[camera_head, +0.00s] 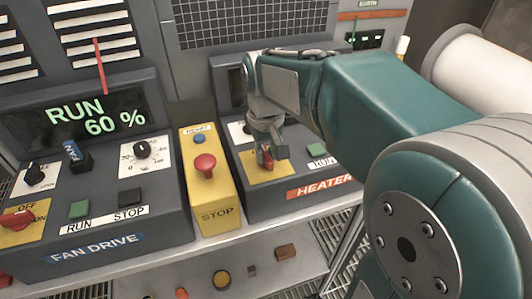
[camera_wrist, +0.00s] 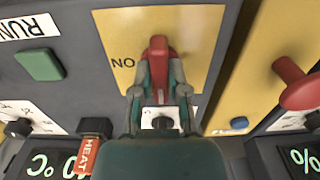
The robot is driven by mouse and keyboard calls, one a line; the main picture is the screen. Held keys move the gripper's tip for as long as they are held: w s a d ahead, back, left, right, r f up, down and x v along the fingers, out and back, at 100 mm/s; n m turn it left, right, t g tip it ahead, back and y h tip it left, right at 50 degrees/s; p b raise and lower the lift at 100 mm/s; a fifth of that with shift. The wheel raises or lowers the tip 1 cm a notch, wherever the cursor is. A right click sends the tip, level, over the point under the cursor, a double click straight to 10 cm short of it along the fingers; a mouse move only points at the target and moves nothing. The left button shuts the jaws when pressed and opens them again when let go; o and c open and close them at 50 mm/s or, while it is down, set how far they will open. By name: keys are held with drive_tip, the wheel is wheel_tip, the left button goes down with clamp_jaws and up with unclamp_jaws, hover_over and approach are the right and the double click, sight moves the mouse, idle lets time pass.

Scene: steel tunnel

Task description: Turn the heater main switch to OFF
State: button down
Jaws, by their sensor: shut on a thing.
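The heater main switch is a red handle (camera_wrist: 158,48) on a yellow plate (camera_wrist: 205,30). My gripper (camera_wrist: 158,78) is shut on the handle, one finger on each side. In the wrist view, the handle's length runs up and down the picture. The ON lettering, upside down, lies left of it; no OFF lettering shows, and my gripper covers part of the plate. In the head view, my gripper (camera_head: 265,154) reaches down to the heater panel's yellow plate (camera_head: 286,173), and a bit of the red handle (camera_head: 267,160) shows between the fingers.
A yellow box with a red STOP button (camera_head: 205,165) stands just left of the heater panel. The fan drive panel (camera_head: 100,220) is further left, its display reading RUN 60 %. A red HEAT tag (camera_wrist: 88,155) sits near my gripper. Small items lie on the shelf below.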

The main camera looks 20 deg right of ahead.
drive_tip(key=shift+w+r, duration=0.1)
drive_tip(key=c, duration=0.6)
unclamp_jaws()
drive_tip(key=shift+c, duration=0.2)
wheel_tip(320, 180, up, 12)
drive_tip(key=shift+a, duration=0.1)
drive_tip(key=s+f+t, duration=0.5)
drive_tip(key=s+f, duration=0.5)
drive_tip(key=s, duration=0.4)
drive_tip(key=shift+s+f+t, duration=0.15)
drive_tip(key=shift+f+t, duration=0.15)
